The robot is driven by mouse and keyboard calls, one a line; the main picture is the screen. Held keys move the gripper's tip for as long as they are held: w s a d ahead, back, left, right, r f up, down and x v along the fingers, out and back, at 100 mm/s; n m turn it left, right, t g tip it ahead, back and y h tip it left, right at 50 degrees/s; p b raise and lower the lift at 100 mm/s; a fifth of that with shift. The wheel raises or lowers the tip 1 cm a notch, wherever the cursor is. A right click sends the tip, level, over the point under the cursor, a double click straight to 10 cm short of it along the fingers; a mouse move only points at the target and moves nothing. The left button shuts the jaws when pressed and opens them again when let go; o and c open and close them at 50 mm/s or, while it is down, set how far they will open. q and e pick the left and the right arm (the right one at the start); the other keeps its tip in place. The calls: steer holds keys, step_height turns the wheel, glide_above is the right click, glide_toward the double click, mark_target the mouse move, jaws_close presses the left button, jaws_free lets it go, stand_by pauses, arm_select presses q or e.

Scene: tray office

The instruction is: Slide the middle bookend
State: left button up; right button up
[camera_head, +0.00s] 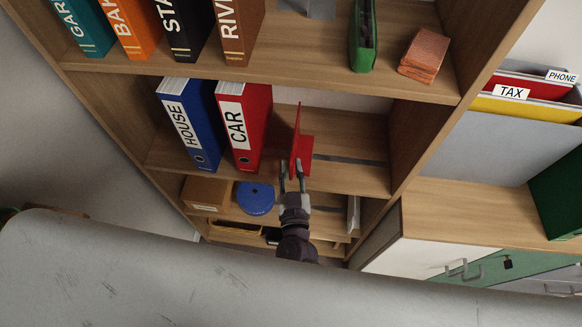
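The red middle bookend (306,152) stands on the middle shelf, to the right of the red CAR binder (242,125), with a small gap between them. Its thin upright plate points up and its foot extends to the right. My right gripper (292,170) reaches in from below, at the shelf's front edge. Its two fingers are apart, at the front lower end of the bookend's plate, which shows between their tips. Whether a finger touches the plate I cannot tell. My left gripper is not in view.
A blue HOUSE binder (189,125) stands left of the CAR binder. A dark slot (350,160) runs along the middle shelf to the right, where the shelf is free up to the side wall (412,135).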

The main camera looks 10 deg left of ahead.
steer(key=shift+o, duration=0.3)
steer(key=v, duration=1.2)
